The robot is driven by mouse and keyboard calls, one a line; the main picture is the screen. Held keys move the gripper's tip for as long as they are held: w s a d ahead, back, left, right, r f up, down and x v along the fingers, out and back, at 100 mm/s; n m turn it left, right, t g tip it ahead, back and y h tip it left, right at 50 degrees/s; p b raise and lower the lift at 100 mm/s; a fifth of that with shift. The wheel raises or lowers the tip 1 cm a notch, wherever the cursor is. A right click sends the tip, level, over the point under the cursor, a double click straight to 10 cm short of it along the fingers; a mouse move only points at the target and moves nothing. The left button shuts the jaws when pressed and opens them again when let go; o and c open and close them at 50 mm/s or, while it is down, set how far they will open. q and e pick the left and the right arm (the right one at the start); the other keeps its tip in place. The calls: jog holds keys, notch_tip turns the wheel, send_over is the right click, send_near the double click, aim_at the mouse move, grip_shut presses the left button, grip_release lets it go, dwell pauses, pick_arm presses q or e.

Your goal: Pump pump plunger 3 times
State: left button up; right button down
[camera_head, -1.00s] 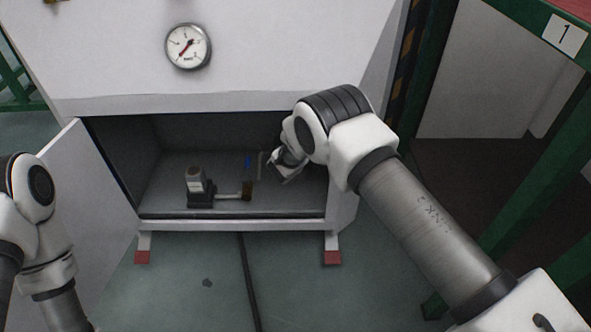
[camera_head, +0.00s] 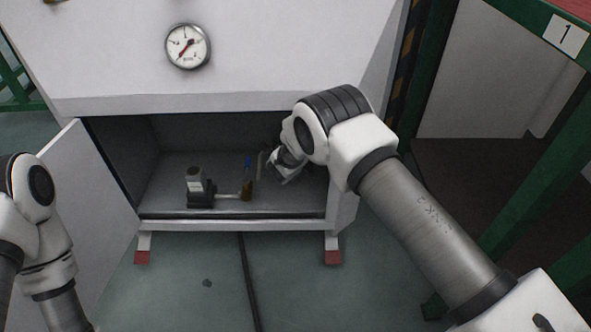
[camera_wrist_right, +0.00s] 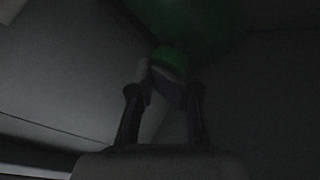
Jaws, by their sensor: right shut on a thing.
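A small pump unit with a pale upright cylinder (camera_head: 195,183) on a dark block stands on the floor of the open cabinet in the head view. My right gripper (camera_head: 283,165) is inside the cabinet, right of these parts. In the dark right wrist view its fingers (camera_wrist_right: 164,100) are shut around a pale piece with a green top (camera_wrist_right: 170,60). I cannot tell whether this is the pump plunger. My left gripper is out of the head view.
The cabinet has a bottom rim (camera_head: 235,225), a side wall close to my right arm and an open door (camera_head: 85,185) on the left. A pressure gauge (camera_head: 188,47) is on the panel above. A green post stands at right.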

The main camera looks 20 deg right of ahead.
jog(key=shift+w+d+r, duration=0.25)
jog(key=shift+w+r, duration=0.25)
jog(key=shift+w, duration=0.15)
jog(key=shift+s+r, duration=0.1)
jog(key=shift+s, duration=0.15)
jog(key=s, duration=0.2)
jog(key=s+a, duration=0.1)
jog(key=s, duration=0.3)
jog(key=shift+s+a, duration=0.15)
jog(key=shift+a, duration=0.2)
jog(key=shift+a, duration=0.1)
jog(key=c, duration=1.8)
grip_release()
jog(key=shift+f, duration=0.2)
grip_shut()
